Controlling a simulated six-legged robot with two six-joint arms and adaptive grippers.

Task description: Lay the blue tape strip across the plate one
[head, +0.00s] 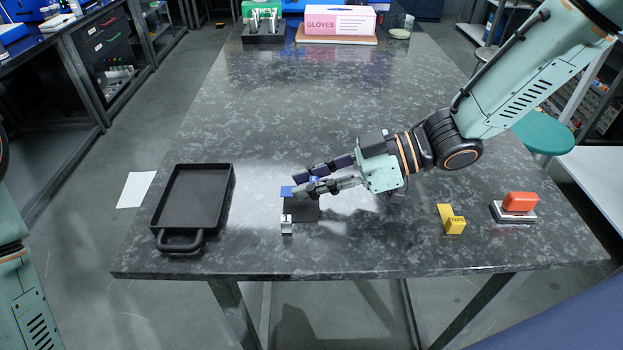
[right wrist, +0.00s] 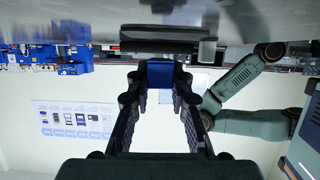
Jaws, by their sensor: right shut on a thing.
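My right gripper (head: 298,183) reaches in from the right, low over the middle of the table. It is shut on the blue tape strip (head: 287,191), whose end sticks out past the fingertips. In the right wrist view the strip (right wrist: 160,73) shows as a blue patch between the fingers. A dark square plate (head: 301,212) lies just below and in front of the fingers, partly hidden by them; I see no number on it. I cannot tell whether the strip touches it. My left gripper is out of view.
A small metal block (head: 287,224) stands at the plate's front edge. A black tray (head: 192,198) with a handle lies to the left. A yellow tape dispenser (head: 452,219) and a red-topped block (head: 520,202) stand to the right. The table's middle behind is clear.

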